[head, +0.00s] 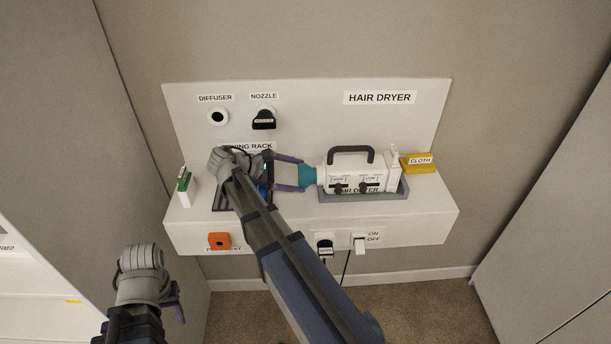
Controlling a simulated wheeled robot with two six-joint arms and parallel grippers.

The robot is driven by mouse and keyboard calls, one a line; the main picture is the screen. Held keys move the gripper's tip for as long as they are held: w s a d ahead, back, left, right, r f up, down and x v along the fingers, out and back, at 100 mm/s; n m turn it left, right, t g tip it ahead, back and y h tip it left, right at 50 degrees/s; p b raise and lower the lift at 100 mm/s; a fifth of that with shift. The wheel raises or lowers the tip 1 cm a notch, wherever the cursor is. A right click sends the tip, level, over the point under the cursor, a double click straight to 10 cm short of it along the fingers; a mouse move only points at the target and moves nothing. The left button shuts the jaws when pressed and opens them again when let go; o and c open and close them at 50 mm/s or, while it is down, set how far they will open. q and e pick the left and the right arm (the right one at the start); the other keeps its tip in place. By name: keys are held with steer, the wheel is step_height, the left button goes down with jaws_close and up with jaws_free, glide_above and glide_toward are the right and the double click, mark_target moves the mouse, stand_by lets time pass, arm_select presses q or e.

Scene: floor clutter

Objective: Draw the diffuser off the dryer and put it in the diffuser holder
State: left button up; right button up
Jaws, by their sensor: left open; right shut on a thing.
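The white hair dryer (355,178) lies in a grey cradle (380,195) on the shelf, its handle up and its front facing left. The teal diffuser (307,175) is at the dryer's front end; whether there is any gap between them is too small to tell. My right gripper (299,174) comes from the left and is shut on the diffuser. The diffuser holder (218,117) is a round fitting with a dark centre on the back panel, under the DIFFUSER label, and looks empty. My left gripper (172,297) is open and empty, low at the left, away from the shelf.
A black nozzle (264,121) hangs beside the holder. My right arm partly hides the drying rack. A green-and-white item (184,180) stands at the shelf's left, a yellow cloth (418,164) at its right. An orange block (219,241), a plug (325,248) and a switch (360,243) are on the shelf front.

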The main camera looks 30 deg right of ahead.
steer(key=shift+w+a, duration=0.4)
steer(key=shift+a, duration=0.15)
stand_by(0.4)
steer(key=shift+w+a, duration=0.4)
steer(key=shift+a, duration=0.25)
steer(key=shift+w+a, duration=0.4)
steer(key=shift+a, duration=0.25)
steer(key=shift+a+r, duration=0.1)
